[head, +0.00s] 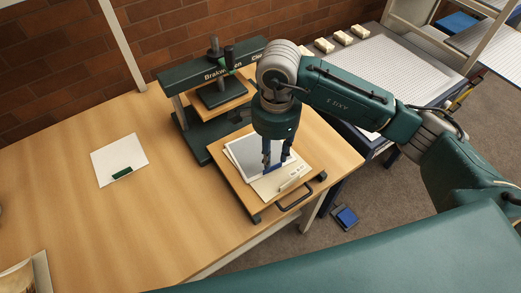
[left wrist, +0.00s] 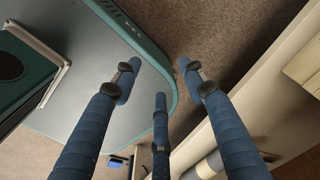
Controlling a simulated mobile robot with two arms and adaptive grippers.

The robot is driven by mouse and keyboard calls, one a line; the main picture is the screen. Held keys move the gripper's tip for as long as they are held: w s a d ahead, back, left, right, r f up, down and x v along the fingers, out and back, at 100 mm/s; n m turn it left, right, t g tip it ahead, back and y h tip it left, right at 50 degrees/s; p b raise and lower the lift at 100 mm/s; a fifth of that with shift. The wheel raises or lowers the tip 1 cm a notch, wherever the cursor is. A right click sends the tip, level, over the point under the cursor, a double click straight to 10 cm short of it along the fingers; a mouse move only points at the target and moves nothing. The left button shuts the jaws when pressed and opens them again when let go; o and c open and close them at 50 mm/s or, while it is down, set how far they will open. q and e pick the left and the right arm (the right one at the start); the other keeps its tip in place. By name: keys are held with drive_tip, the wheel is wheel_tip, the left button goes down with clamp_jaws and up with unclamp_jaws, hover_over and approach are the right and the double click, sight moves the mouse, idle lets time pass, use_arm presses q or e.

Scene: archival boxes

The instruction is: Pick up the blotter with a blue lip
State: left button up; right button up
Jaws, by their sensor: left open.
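On the press's wooden tray (head: 246,193) lie overlapping sheets: a grey-faced sheet with a white border (head: 240,151) and a cream sheet with a pale lip (head: 290,184). My right gripper (head: 275,167) points down onto these sheets, its dark blue fingers at or just above them. Blue shows around the fingertips, but I cannot tell a blue lip from the fingers there. A white sheet with a green lip (head: 122,173) lies apart on the table to the left. In the left wrist view my left gripper (left wrist: 160,80) has its fingers spread, with nothing between them.
A dark green press (head: 191,143) stands behind the tray, and a dark handle (head: 295,198) sticks out in front. A perforated light table (head: 405,75) with several pale blocks is at the back right. A blue pedal (head: 345,216) is on the carpet. The wooden table's left middle is mostly clear.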

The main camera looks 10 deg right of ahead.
sight(273, 171)
drive_tip(key=f+p, duration=0.1)
drive_tip(key=f, duration=0.2)
drive_tip(key=shift+s+d+f+p, duration=0.15)
drive_tip(key=shift+d+f+p, duration=0.05)
drive_tip(key=shift+f+p, duration=0.2)
drive_tip(key=shift+f, duration=0.55)
clamp_jaws()
use_arm(q)
drive_tip(key=w+r, duration=0.2)
drive_tip(key=shift+w+d+r, duration=0.1)
drive_tip(key=shift+w+r, duration=0.05)
drive_tip(key=shift+w, duration=0.15)
drive_tip(key=shift+w, duration=0.25)
